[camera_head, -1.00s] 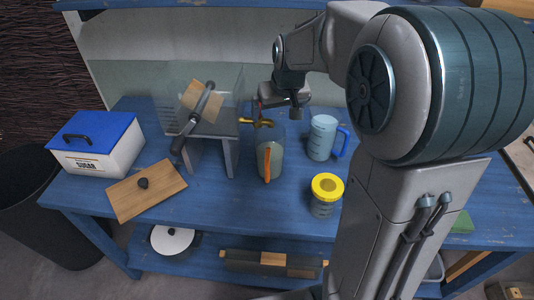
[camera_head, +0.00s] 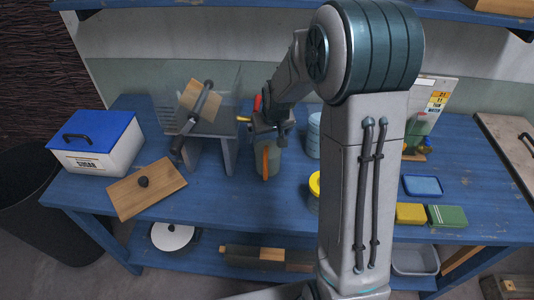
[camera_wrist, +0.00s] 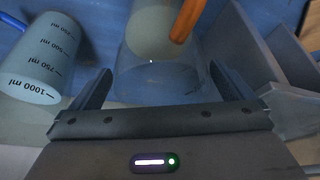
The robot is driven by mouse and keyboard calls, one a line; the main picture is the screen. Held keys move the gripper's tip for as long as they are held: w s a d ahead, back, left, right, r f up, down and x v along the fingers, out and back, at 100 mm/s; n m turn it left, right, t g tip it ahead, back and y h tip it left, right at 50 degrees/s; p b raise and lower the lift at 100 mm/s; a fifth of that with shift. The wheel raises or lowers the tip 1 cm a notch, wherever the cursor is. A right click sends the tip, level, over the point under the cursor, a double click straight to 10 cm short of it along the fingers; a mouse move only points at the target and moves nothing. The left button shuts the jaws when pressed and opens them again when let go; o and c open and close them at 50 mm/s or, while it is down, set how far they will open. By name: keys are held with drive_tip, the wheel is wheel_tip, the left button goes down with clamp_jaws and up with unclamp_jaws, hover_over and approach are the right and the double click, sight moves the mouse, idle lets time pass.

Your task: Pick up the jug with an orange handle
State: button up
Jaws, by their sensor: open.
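The jug with the orange handle (camera_head: 272,165) stands on the blue table in the middle of the head view, translucent, its handle facing the front. My gripper (camera_head: 268,130) is just above and behind it and partly covers its top. In the wrist view the jug (camera_wrist: 150,72) lies between and just beyond my two open fingers (camera_wrist: 155,88), with its orange handle at the upper right. Nothing is held. Whether the fingers touch the jug cannot be told.
A blue measuring jug (camera_head: 313,135) stands close to the right; it also shows in the wrist view (camera_wrist: 42,60). A grey stand (camera_head: 215,130) is close on the left. A yellow-lidded container (camera_head: 314,185) is partly hidden by my arm. A sugar box (camera_head: 100,140) and wooden lid (camera_head: 165,190) lie farther left.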

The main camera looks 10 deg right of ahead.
drive_tip(key=c, duration=1.7)
drive_tip(key=shift+c, duration=1.2)
drive_tip(key=shift+r, duration=0.15)
